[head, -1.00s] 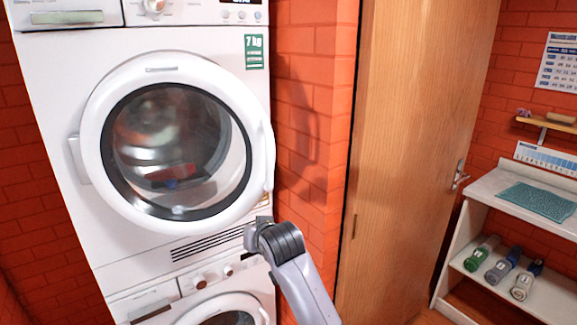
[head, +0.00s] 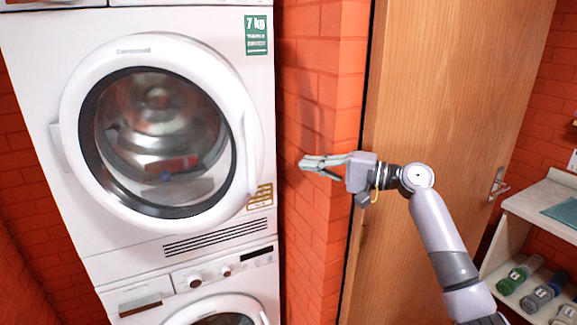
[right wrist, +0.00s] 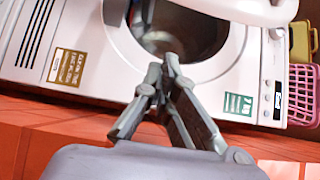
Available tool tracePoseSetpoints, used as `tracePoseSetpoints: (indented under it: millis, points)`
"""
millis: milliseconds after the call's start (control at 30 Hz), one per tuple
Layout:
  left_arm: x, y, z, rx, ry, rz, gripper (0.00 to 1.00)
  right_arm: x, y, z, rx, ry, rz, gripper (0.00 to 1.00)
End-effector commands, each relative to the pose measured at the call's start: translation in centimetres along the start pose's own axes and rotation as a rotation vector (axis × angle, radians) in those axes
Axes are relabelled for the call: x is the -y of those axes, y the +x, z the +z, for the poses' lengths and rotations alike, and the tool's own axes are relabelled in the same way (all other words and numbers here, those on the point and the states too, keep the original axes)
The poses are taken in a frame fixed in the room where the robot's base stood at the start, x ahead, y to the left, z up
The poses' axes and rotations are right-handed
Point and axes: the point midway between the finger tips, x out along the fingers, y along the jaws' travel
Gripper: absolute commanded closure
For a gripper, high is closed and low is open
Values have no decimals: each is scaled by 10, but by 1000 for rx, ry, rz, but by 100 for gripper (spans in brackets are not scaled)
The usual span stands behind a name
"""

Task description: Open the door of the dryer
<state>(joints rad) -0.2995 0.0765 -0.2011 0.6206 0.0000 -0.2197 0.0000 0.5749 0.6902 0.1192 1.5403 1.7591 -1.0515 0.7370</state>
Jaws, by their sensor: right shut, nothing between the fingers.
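The dryer (head: 262,120) is the upper white machine of the stack. Its round door (head: 155,50) has a white ring and dark glass, with its hinge on the left. In the right wrist view, the door (right wrist: 250,10) stands out from the dryer front, with part of the dark drum opening (right wrist: 190,30) showing past its edge, so it looks ajar. My right gripper (head: 308,163) is shut and empty, right of the door's free edge and apart from it in the head view, fingers pointing left. Its fingers also show in the right wrist view (right wrist: 162,75). My left gripper is out of view.
A washing machine (head: 215,310) stands beneath the dryer. A brick wall corner (head: 340,80) is close behind my right gripper, then a wooden door (head: 450,90). A white shelf (head: 535,205) with bottles is at far right. A pink basket (right wrist: 302,95) shows in the right wrist view.

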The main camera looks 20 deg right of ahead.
Motion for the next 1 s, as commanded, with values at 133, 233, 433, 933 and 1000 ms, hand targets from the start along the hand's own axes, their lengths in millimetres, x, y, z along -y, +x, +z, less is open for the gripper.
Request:
tracePoseSetpoints:
  millis: [133,233,433,933,1000]
  points:
    - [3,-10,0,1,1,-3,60,4,17,1,5,5,-4,100]
    - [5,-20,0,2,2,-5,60,5,37,2,6,4,-3,100]
    - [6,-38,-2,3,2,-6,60,6,81,2,5,4,-2,100]
    - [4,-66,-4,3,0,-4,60,0,85,38,3,0,1,100]
    - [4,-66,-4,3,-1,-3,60,0,85,39,2,0,0,100]
